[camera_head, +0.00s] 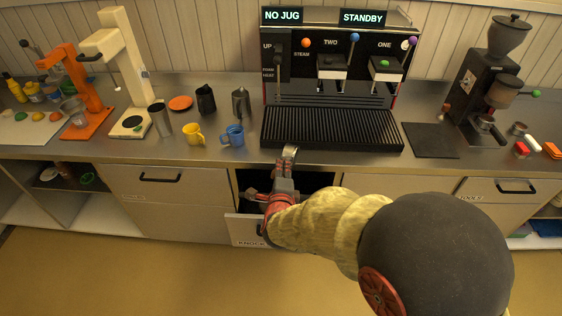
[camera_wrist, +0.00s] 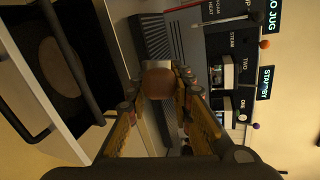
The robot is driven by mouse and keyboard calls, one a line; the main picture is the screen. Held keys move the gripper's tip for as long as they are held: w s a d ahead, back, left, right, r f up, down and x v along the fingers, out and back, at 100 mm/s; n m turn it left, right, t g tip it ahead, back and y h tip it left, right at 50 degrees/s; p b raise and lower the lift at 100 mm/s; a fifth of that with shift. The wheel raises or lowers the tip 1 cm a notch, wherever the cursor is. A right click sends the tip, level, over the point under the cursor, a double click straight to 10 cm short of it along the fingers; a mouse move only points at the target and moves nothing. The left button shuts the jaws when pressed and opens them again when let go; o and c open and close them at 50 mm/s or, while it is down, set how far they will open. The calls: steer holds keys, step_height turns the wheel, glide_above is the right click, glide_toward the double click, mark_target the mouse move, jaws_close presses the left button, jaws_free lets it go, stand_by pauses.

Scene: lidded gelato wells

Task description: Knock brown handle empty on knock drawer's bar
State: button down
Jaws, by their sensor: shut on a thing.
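My gripper (camera_head: 284,178) is shut on the brown handle (camera_wrist: 158,84), whose round end shows between the fingers in the wrist view. A metal portafilter head (camera_head: 290,151) sticks up beyond the fingers in the head view, near the counter's front edge. Whether its basket holds coffee cannot be seen. The knock drawer (camera_head: 243,222) stands open below, its white front marked KNOCK. In the wrist view its dark inside lies at the left, with the long dark bar (camera_wrist: 68,62) across it and a brown disc (camera_wrist: 62,68) beneath. The handle is apart from the bar.
The coffee machine (camera_head: 335,75) stands behind, with its ribbed drip tray (camera_head: 330,130) above the drawer. A blue jug (camera_head: 233,136) and a yellow cup (camera_head: 193,134) stand left on the counter. A grinder (camera_head: 485,95) and a dark mat (camera_head: 430,140) are at right.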

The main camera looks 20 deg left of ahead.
steer(key=n+p, duration=0.4)
steer(key=r+n+p, duration=0.1)
steer(key=n+p, duration=0.1)
steer(key=shift+a+g, duration=0.25)
steer(key=shift+g, duration=0.05)
steer(key=n+h+p, duration=0.1)
steer(key=n+p, duration=0.1)
steer(key=p, duration=0.1)
steer(key=a+n+p, duration=0.1)
steer(key=n+p, duration=0.1)
steer(key=p, duration=0.1)
steer(key=shift+s+f+n+h, duration=0.1)
steer(key=shift+n+h, duration=0.3)
steer(key=shift+a+n+p, duration=0.2)
steer(key=shift+n+p, duration=0.3)
steer(key=shift+p, duration=0.1)
steer(key=shift+s+a+f+n+h+p, duration=0.1)
steer(key=shift+a+f+n+h+p, duration=0.15)
steer(key=shift+n+h+p, duration=0.25)
steer(key=shift+a+f+n+h+p, duration=0.2)
steer(key=shift+a+n+h+p, duration=0.1)
steer(key=shift+n+p, duration=0.4)
steer(key=shift+a+f+n+t+h+p, duration=0.2)
steer(key=shift+n+t+h+p, duration=0.1)
steer(key=shift+n, duration=0.2)
steer(key=shift+a+f+n+t+h+p, duration=0.15)
steer(key=shift+n+t+h, duration=0.15)
steer(key=shift+n, duration=0.2)
steer(key=shift+d+r, duration=0.1)
